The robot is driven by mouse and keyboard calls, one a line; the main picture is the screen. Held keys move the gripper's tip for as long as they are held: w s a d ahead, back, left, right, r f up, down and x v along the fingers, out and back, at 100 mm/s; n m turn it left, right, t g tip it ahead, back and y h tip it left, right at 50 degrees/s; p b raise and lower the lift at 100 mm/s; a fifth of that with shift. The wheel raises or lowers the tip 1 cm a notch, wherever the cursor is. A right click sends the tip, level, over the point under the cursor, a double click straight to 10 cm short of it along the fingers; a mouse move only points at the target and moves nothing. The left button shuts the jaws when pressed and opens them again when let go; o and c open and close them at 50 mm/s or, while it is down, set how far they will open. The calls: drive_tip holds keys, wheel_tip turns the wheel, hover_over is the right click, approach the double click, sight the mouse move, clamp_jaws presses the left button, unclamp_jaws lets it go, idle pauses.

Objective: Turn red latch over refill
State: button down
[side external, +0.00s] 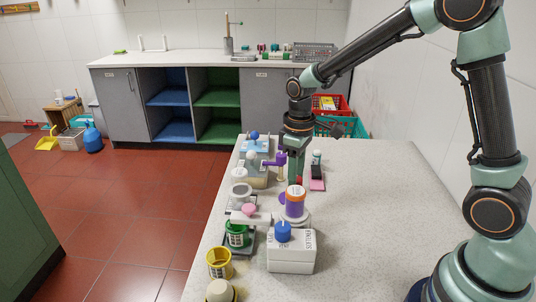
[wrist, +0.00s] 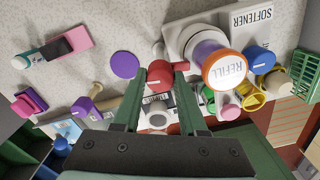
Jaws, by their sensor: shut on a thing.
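The red latch (wrist: 159,76) shows in the wrist view as a round red knob with a short red arm pointing right, towards the refill. My gripper (wrist: 160,82) has its two green fingers on either side of the knob, shut on it. The refill (wrist: 223,69) is a round container with an orange rim and a white top lettered REFILL, just right of the latch. In the side view the refill (side external: 295,194) stands upright on a pale round base, and my gripper (side external: 294,178) is down behind it. The latch is mostly hidden there.
The white softener box (side external: 291,252) with a blue knob stands in front of the refill. A purple disc (wrist: 125,65) lies left of the latch. Green (side external: 237,234) and yellow (side external: 219,263) cups stand near the table's left edge. The table's right side is clear.

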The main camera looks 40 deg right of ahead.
drive_tip(key=shift+n, duration=0.8)
drive_tip(key=shift+c, duration=2.3)
unclamp_jaws()
wheel_tip(320, 180, up, 12)
drive_tip(key=shift+r, duration=0.15)
